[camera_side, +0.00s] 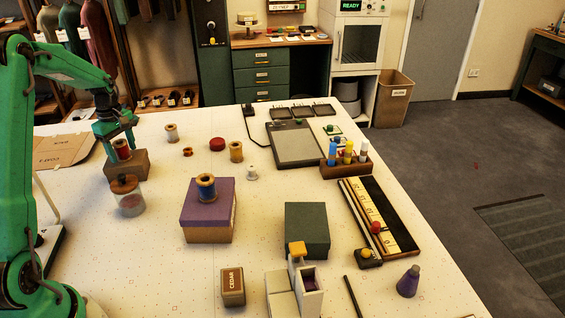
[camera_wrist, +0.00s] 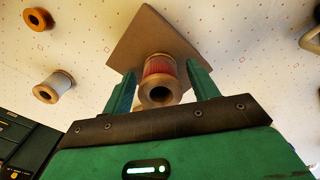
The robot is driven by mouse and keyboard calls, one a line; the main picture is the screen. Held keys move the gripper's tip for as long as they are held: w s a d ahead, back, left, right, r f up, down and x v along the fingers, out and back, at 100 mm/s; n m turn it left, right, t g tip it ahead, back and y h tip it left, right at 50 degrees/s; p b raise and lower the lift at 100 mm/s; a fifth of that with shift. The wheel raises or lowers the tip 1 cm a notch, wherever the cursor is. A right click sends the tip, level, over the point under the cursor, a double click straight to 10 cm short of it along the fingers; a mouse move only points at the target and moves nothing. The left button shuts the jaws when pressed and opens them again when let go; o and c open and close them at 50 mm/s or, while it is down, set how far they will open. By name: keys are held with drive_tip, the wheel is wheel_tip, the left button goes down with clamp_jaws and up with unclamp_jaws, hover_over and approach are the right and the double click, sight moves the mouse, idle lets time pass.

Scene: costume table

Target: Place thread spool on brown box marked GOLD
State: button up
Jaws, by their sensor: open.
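A thread spool with red thread (camera_side: 122,149) stands upright on a plain brown box (camera_side: 128,166) at the left of the table. No GOLD marking shows on the faces I see. My gripper (camera_side: 121,143) is above the box with its fingers pointing down around the spool. In the wrist view the red spool (camera_wrist: 159,67) sits between the two open fingers of my gripper (camera_wrist: 161,72), with the brown box (camera_wrist: 135,40) beneath it. Gaps show between spool and fingers there.
A blue spool (camera_side: 206,187) stands on a purple-lidded box (camera_side: 208,214). Several other spools, one tan (camera_side: 171,133), stand behind. A flat cardboard piece (camera_side: 62,151) lies left. Table space right of the jar is clear.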

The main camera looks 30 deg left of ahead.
wheel_tip(320, 180, up, 12)
idle(0.6)
drive_tip(key=shift+r, duration=0.1)
idle(0.4)
drive_tip(key=s+d+r+m+t, duration=0.1)
drive_tip(key=d+r+m, duration=0.2)
drive_tip(key=d, duration=0.4)
drive_tip(key=s+d+r+m+t+y, duration=0.1)
drive_tip(key=d+r+m, duration=0.2)
drive_tip(key=d, duration=0.3)
drive_tip(key=s+d+r+m, duration=0.2)
drive_tip(key=d+m, duration=0.1)
drive_tip(key=d, duration=0.4)
drive_tip(key=s+d+f+m+t+h, duration=0.1)
drive_tip(key=s+d+f+m+t, duration=0.1)
drive_tip(key=s+d+m, duration=0.8)
drive_tip(key=s+d+t, duration=0.1)
drive_tip(key=s+d, duration=0.2)
drive_tip(key=d, duration=0.1)
drive_tip(key=shift+f+m+t, duration=0.3)
drive_tip(key=shift+f+m, duration=0.1)
